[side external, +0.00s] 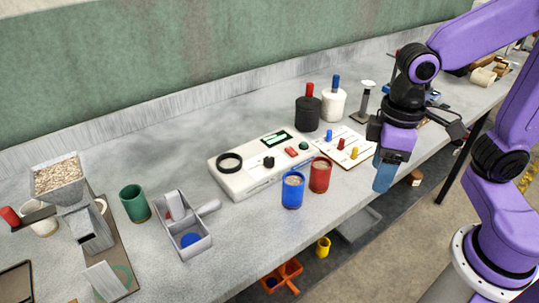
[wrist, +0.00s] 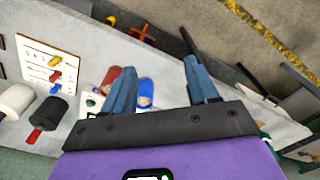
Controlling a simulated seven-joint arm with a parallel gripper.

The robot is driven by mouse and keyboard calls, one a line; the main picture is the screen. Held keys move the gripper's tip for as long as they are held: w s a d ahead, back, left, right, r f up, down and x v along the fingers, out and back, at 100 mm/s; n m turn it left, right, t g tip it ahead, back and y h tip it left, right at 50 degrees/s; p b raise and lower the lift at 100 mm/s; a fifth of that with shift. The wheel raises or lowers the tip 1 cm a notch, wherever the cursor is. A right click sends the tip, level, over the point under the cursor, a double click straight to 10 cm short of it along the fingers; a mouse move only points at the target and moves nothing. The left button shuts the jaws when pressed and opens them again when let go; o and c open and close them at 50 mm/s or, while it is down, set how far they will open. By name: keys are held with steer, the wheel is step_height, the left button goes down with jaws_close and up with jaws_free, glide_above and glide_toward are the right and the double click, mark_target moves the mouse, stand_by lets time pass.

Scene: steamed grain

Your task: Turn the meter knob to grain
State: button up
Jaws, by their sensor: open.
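The meter (side external: 238,180) is a white box on the bench in the side view. The knob's setting is too small to read. In the wrist view only a white corner of the meter (wrist: 92,103) shows beside a finger, and the knob is hidden. My gripper (side external: 383,179) is open and empty, with blue fingers pointing down, right of the meter and apart from it. Its spread fingers show in the wrist view (wrist: 158,75).
Blue (side external: 292,191) and red (side external: 320,176) grain cups stand before the meter. A white board with colored pegs (side external: 345,145) lies to its right. Black (side external: 308,112) and white (side external: 334,104) bottles stand behind. A green cup (side external: 134,204) and grey divided tray (side external: 184,226) are left.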

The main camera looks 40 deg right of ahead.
steer(key=w+a+r+m, duration=0.1)
steer(key=w+a+m, duration=0.2)
steer(key=w+m, duration=0.35)
steer(key=w+a+r+m, duration=0.2)
steer(key=w+m, duration=0.2)
steer(key=w, duration=0.6)
steer(key=m, duration=0.9)
glide_above(270, 158)
step_height(270, 158, down, 18)
steer(key=shift+f, duration=0.1)
steer(key=c, duration=1.1)
